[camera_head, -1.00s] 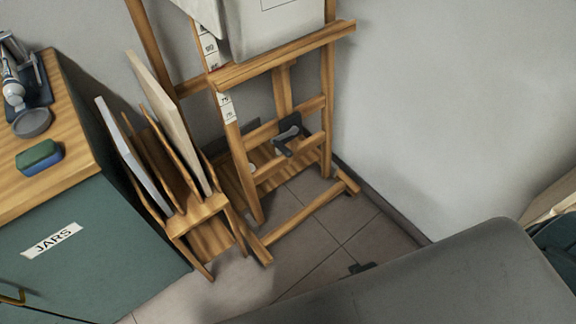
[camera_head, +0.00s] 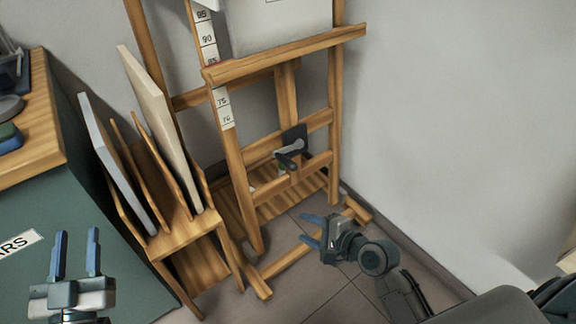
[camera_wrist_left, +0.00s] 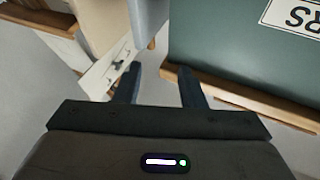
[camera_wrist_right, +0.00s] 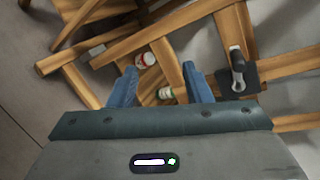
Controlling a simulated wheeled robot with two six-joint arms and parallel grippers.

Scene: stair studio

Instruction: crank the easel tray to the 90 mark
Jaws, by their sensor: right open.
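The wooden easel stands in the corner. Its tray (camera_head: 290,55) crosses the front, with the number scale (camera_head: 207,38) on the left upright. The tray's left end covers the scale between a partly hidden mark that looks like 85 and the 75 mark; the 90 label shows above it. The crank (camera_head: 290,148), a grey handle on a black plate, sits on the lower frame. It also shows in the right wrist view (camera_wrist_right: 238,68). My right gripper (camera_head: 308,230) is open and empty, below and apart from the crank. My left gripper (camera_head: 76,235) is open and empty before the green cabinet.
A wooden rack (camera_head: 180,235) with upright panels stands left of the easel. The green cabinet (camera_head: 110,255) is at the left. Two small containers (camera_wrist_right: 145,59) show among the easel's lower bars. A grey surface (camera_head: 490,308) fills the lower right. Some floor is free before the easel.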

